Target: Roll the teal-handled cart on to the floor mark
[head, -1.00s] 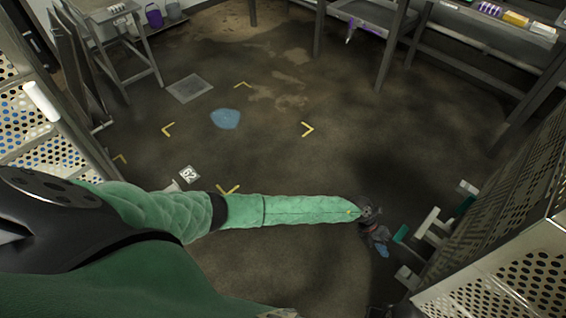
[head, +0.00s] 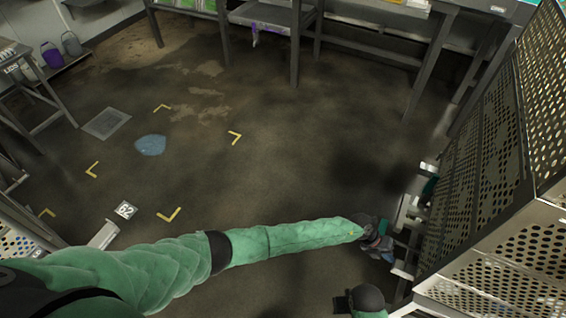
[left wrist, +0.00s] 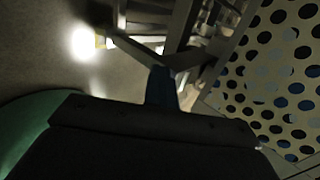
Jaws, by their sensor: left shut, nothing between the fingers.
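The cart (head: 480,150) with perforated metal sides stands at the right of the head view, its teal handle (head: 429,188) on the side facing the open floor. The floor mark is a set of yellow corner brackets (head: 235,137) on the dark floor at left of centre. My left gripper (head: 384,250) is at the cart's near lower side, close to the handle fittings. It is shut with nothing held; contact with the cart cannot be told. Its blue fingers (left wrist: 161,88) show in the left wrist view. Part of my right arm shows at the bottom edge; its fingers are not clear.
A blue patch (head: 150,145) lies inside the brackets, and a tag reading 62 (head: 125,210) lies beside them. A floor drain plate (head: 106,123) is further left. Another perforated cart (head: 18,244) is at the lower left. Benches line the back. The floor between cart and mark is clear.

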